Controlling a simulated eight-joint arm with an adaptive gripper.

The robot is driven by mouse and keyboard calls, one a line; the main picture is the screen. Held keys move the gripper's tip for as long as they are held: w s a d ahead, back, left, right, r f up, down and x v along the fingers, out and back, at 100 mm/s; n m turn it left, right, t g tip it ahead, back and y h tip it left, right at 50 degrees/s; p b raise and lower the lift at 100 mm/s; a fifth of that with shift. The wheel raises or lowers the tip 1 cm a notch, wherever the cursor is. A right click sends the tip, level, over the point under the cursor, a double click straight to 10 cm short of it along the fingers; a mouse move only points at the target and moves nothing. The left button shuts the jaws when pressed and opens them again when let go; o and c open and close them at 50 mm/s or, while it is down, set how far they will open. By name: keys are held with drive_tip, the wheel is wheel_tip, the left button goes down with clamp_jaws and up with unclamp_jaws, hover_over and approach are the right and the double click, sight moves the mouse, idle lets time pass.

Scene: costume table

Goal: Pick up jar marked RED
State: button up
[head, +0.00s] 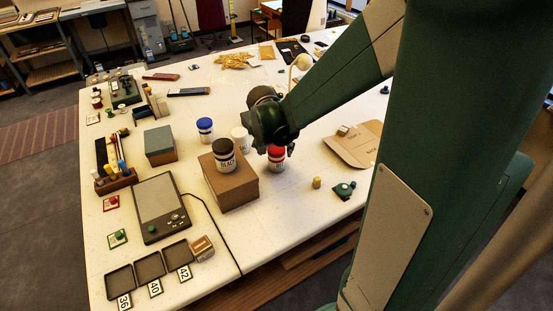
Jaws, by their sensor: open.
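The jar marked RED (277,164) stands upright on the white table, just right of a brown box. It has a red lid and a white label, and the lid is partly hidden by my gripper (275,148). My gripper is directly over the jar, pointing down, with its fingers around or very close to the lid. It is open. I cannot tell whether the fingers touch the jar.
A black-lidded jar marked BLACK (223,158) stands on the brown box (237,187) close to my gripper. A white jar (241,137) and a blue-lidded jar (205,129) stand behind. A tan cardboard pattern piece (352,150) lies to the right.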

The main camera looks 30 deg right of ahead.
drive_tip(key=shift+x, duration=2.3)
drive_tip(key=shift+c, duration=0.3)
drive_tip(key=c, duration=1.1)
